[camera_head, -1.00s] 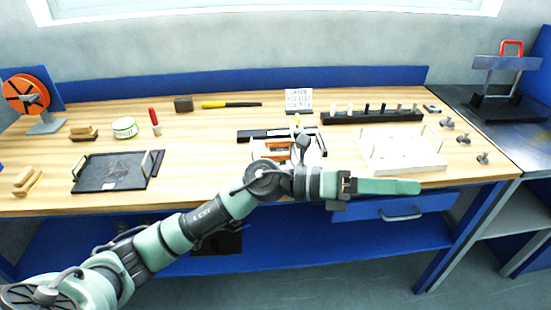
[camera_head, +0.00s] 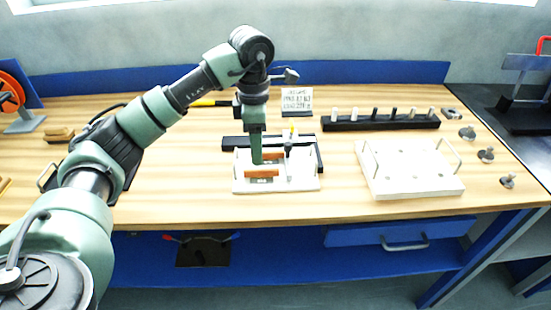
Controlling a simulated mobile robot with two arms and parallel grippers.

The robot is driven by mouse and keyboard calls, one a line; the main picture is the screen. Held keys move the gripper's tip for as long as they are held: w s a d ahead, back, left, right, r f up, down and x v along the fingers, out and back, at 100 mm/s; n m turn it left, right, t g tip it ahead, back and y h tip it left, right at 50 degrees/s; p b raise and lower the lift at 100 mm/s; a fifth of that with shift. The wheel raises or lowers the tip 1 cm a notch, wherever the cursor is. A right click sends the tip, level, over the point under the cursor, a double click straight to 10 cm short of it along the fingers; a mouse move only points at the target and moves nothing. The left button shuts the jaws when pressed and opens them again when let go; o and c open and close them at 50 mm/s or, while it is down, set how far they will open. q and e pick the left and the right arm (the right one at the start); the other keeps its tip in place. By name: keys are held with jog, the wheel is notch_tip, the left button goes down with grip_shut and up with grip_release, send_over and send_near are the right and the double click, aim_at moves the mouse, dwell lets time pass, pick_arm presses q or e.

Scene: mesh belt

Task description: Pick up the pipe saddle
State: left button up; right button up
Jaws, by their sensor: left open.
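I cannot tell for sure which thing is the pipe saddle. A small grey metal piece (camera_head: 452,113) at the back right of the bench may be it, but it is too small to be certain. My left gripper (camera_head: 256,160) points straight down over a white fixture plate (camera_head: 306,184) with orange-brown blocks (camera_head: 262,173) on it. The gripper is open, with its fingers seen edge-on; nothing shows held in it. It hides part of the fixture, and I cannot tell whether it touches a block. My right gripper is not in view.
A black rack (camera_head: 380,122) with several pegs stands behind a white plate with handles (camera_head: 415,185). Several grey knobs (camera_head: 486,155) lie along the right edge. A printed sign (camera_head: 297,101) stands behind the fixture. The front wooden strip of the bench (camera_head: 200,210) is clear.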

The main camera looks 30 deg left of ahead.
pick_arm(q)
jog(key=shift+w+a, duration=0.15)
jog(key=shift+s+f, duration=0.25)
jog(key=shift+f, duration=0.05)
jog(key=f, duration=0.1)
jog(key=s+f+p, duration=0.1)
jog(key=shift+f, duration=0.3)
notch_tip(320, 180, down, 3)
jog(key=shift+w+r+p, duration=0.1)
jog(key=shift+w+p, duration=0.05)
jog(key=shift+p, duration=0.3)
jog(key=shift+f, duration=0.45)
jog(key=c, duration=1)
grip_shut()
notch_tip(320, 180, up, 9)
jog(key=shift+w+f+b, duration=0.1)
jog(key=shift+b, duration=0.55)
notch_tip(320, 180, up, 11)
jog(key=p, duration=0.2)
send_over(256, 170)
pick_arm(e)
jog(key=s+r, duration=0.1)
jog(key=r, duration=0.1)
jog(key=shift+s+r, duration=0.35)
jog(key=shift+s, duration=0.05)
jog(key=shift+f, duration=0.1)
